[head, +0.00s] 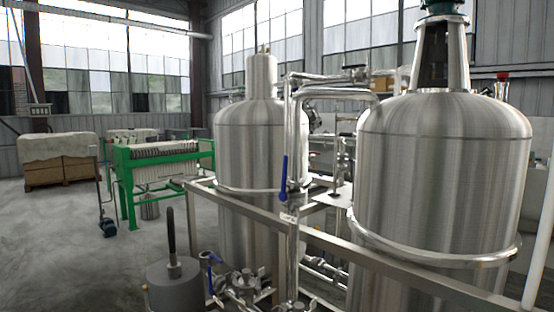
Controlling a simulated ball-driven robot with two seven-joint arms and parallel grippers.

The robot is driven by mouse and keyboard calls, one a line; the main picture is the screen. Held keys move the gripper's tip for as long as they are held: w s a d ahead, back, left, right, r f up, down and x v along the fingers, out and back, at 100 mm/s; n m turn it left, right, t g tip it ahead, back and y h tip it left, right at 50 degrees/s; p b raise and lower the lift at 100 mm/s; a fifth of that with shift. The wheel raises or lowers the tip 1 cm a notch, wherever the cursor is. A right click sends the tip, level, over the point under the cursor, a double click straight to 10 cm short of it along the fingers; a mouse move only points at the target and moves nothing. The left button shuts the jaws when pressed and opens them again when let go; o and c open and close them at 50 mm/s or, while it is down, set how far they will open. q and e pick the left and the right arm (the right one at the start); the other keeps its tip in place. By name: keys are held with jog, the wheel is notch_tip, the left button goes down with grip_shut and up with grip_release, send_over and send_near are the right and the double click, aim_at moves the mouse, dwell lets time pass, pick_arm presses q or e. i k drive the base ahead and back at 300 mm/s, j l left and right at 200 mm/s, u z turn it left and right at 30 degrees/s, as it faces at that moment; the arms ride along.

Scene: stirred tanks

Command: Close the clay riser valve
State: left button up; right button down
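A vertical steel riser pipe (293,150) stands between the two tanks. A valve with a long blue lever (284,178) sits on it at about mid-height. No label is readable, so I cannot confirm that this is the clay riser valve. A second blue lever (209,272) shows low down among the pipe fittings at the bottom. Neither of my grippers is in view, and nothing touches the blue levers.
A large steel tank (440,170) stands at right, a narrower one (247,150) behind the frame rail (350,244). A grey cylinder with a black upright handle (175,288) is at the bottom. A green filter press (160,165) and covered pallet (58,160) stand left. Open floor lies at left.

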aim_at(284, 175)
jog(key=i+j+z, duration=0.1)
jog(key=i+j, duration=0.15)
jog(key=i+j+z, duration=0.1)
jog(key=j, duration=0.3)
jog(key=i+j+z, duration=0.1)
jog(key=i+j, duration=0.2)
jog(key=i+j+z, duration=0.1)
jog(key=j, duration=0.35)
jog(key=i+j+z, duration=0.15)
jog(key=i+j, duration=0.15)
jog(key=i+j+z, duration=0.1)
jog(key=j, duration=0.4)
jog(key=i, duration=0.05)
